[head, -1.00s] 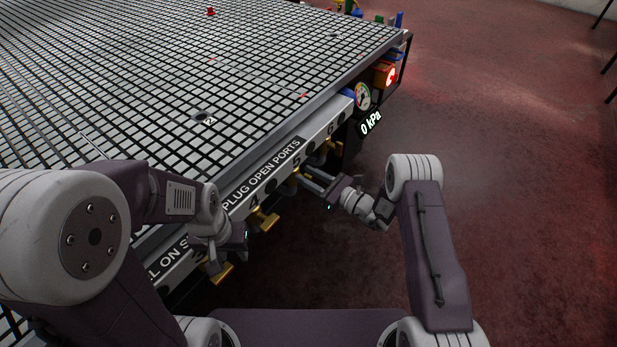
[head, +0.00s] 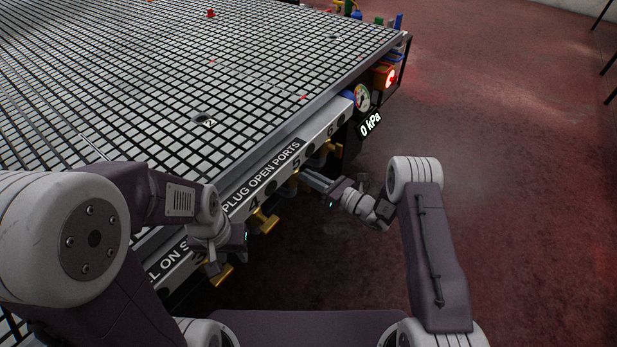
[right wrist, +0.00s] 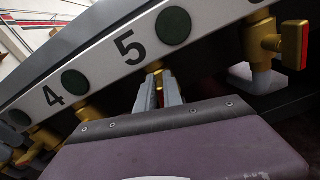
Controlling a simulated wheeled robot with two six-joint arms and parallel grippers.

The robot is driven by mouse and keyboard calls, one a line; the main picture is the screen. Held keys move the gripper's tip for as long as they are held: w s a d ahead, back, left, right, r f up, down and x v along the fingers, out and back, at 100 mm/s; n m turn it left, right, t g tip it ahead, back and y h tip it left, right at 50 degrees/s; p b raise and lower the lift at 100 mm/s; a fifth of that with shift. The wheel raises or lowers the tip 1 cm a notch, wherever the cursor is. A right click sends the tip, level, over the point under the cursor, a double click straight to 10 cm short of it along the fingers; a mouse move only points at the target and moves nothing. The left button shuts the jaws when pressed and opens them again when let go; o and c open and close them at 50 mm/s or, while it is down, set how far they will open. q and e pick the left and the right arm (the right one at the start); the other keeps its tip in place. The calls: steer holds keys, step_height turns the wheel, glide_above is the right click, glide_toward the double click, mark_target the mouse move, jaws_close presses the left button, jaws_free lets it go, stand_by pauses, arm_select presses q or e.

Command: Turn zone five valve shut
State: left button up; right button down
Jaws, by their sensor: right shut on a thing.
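The zone five valve is a small brass valve under the number 5 on the table's front rail; a bit of it (right wrist: 157,76) shows between my fingers in the right wrist view. My right gripper (head: 304,176) reaches it from the right and is shut on its handle; the fingers (right wrist: 160,92) hide most of it, so I cannot tell the handle's angle. My left gripper (head: 226,250) hangs at the rail near the left-hand valves, seen from behind; its fingertips are not clear.
The zone four valve (head: 263,221) and the zone six valve (right wrist: 285,45) flank it closely. A gauge (head: 362,97), a 0 kPa display (head: 371,124) and a lit red lamp (head: 391,77) are at the table's right corner. The floor to the right is clear.

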steer(key=shift+w+d+f+m, duration=0.25)
steer(key=shift+f+m, duration=0.2)
steer(key=shift+m, duration=2.1)
steer(key=shift+w+d+f+m, duration=0.15)
steer(key=shift+w+f+m, duration=0.25)
steer(key=shift+m, duration=2.1)
steer(key=shift+w+d+f+m, duration=0.2)
steer(key=shift+f+m, duration=0.3)
steer(key=shift+m, duration=2.05)
steer(key=c, duration=1.5)
jaws_free()
steer(key=p+v, duration=0.1)
steer(key=v, duration=0.8)
